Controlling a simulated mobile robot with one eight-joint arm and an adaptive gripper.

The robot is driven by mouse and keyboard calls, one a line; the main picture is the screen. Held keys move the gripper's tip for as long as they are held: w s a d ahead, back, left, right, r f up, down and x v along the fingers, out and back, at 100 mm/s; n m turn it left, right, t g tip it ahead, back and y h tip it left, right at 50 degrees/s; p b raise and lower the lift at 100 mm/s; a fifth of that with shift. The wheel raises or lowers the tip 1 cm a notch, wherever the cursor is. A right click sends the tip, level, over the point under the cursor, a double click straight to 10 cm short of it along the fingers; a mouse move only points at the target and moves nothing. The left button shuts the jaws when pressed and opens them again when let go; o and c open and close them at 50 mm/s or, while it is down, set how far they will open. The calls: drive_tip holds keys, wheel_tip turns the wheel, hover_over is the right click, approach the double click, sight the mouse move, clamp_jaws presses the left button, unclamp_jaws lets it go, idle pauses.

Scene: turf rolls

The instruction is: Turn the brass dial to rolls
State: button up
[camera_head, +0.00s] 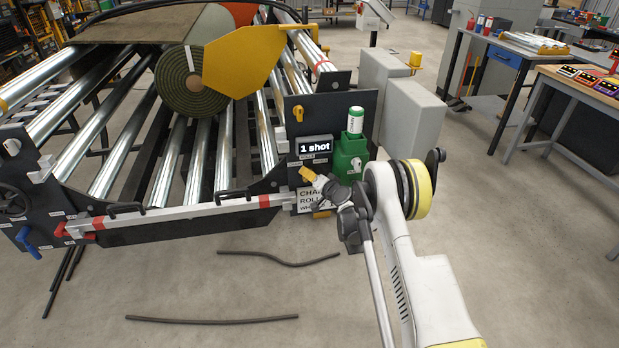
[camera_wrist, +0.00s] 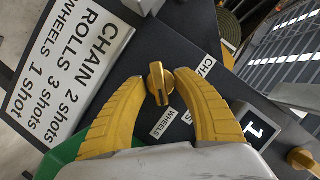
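The brass dial (camera_wrist: 158,83) sits on a dark panel between my gripper's two yellow fingers in the wrist view. My gripper (camera_wrist: 157,80) is open around the dial, with narrow gaps on both sides. Small labels ring the dial: CHAIN (camera_wrist: 204,67) and WHEELS (camera_wrist: 168,122) are readable, and another beside them is partly hidden. In the head view my gripper (camera_head: 308,174) is at the panel, below a display (camera_head: 315,147) reading "1 shot", and hides the dial.
A sign (camera_wrist: 72,60) lists chain 2 shots, rolls 3 shots, wheels 1 shot. A second brass knob (camera_head: 298,113) is above the display. A green holder with a bottle (camera_head: 351,152) stands right of my gripper. Metal rollers (camera_head: 200,160) lie left; dark strips (camera_head: 212,320) are on the floor.

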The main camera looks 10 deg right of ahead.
drive_tip(key=shift+s+r, duration=0.1)
clamp_jaws()
idle(0.3)
drive_tip(key=n+h, duration=0.1)
drive_tip(key=n, duration=0.2)
drive_tip(key=shift+a+g+h, duration=0.15)
drive_tip(key=shift+g+h, duration=0.15)
drive_tip(key=shift+h, duration=0.1)
drive_tip(key=shift+n+h, duration=1)
drive_tip(key=shift+n, duration=0.5)
